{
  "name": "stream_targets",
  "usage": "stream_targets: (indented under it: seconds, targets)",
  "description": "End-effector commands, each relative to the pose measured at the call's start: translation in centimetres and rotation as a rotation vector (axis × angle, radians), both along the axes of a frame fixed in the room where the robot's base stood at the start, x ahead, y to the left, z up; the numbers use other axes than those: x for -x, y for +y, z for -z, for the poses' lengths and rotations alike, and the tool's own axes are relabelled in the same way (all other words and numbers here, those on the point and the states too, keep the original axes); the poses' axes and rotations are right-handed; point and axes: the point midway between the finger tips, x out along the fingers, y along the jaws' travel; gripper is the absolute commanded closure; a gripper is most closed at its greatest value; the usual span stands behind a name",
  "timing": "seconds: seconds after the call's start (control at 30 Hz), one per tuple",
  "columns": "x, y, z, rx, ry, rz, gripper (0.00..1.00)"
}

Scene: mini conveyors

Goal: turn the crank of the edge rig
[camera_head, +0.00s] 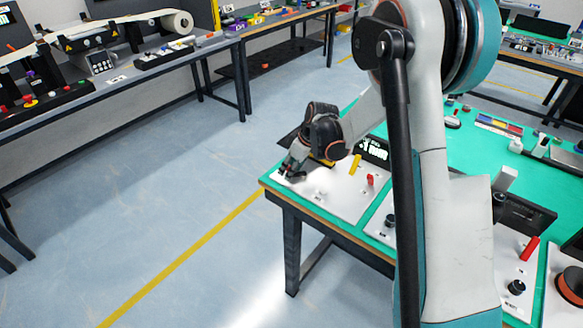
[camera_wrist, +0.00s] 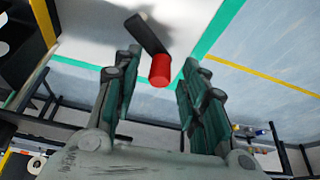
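The crank shows in the wrist view as a black arm (camera_wrist: 147,34) with a red cylindrical handle (camera_wrist: 160,70) at its end. It stands on a white panel (camera_wrist: 90,18). My gripper (camera_wrist: 161,72) is open. The red handle sits between its two fingers, with a visible gap on each side. In the head view my gripper (camera_head: 288,172) is low over the near left corner of the white rig panel (camera_head: 335,205). There the crank is hidden or too small to make out behind the gripper.
The same panel carries a yellow lever (camera_head: 355,164), a red switch (camera_head: 370,180) and a small display (camera_head: 374,149). More panels with knobs (camera_head: 390,221) lie to the right on the green table (camera_head: 478,150). Open floor (camera_head: 170,190) lies left of the table.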

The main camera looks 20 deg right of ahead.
Motion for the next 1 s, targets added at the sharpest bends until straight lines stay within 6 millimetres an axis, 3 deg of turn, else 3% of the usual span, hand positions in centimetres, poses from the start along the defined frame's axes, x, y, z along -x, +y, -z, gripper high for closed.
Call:
stream_targets:
  seconds: [0.03,0.17,0.57,1.0]
  targets:
    - [0.0,0.0,0.0,0.000,0.000,0.000,0.72]
    - [0.0,0.0,0.0,0.000,0.000,0.000,1.00]
    - [-0.1,0.0,0.0,0.001,0.000,0.040,1.00]
    - [-1.4,-0.2,0.0,0.001,-0.001,0.339,1.00]
